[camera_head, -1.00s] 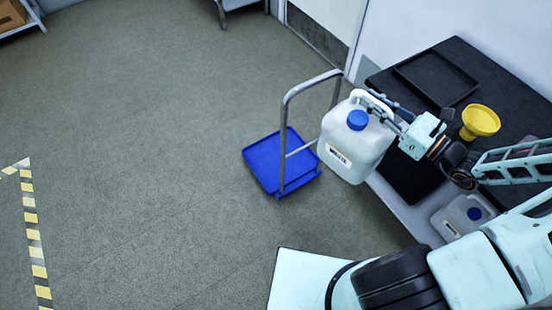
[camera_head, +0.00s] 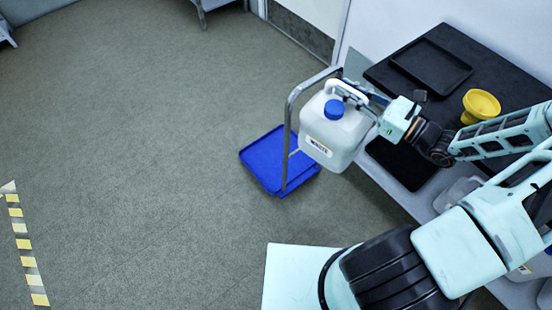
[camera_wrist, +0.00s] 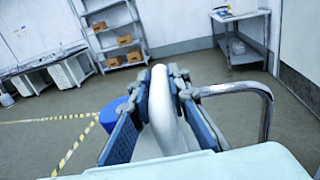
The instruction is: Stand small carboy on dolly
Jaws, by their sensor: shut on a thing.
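The small carboy (camera_head: 331,132) is a whitish plastic jug with a blue cap and a label on its front. It hangs nearly upright in the air in the head view. My gripper (camera_head: 347,92) is shut on its handle, which shows between the two fingers in the wrist view (camera_wrist: 160,105). The dolly (camera_head: 262,162) is a low blue platform on the floor with a grey tubular push handle. The carboy is to the right of the platform in the picture and overlaps part of the push handle, which also shows in the wrist view (camera_wrist: 268,100).
A dark-topped bench (camera_head: 470,65) stands at right with a black tray (camera_head: 431,64) and a yellow funnel (camera_head: 481,104). Another container sits on its lower shelf, partly hidden by my arm. Open floor lies left of the dolly, with yellow striped tape (camera_head: 24,245) at far left.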

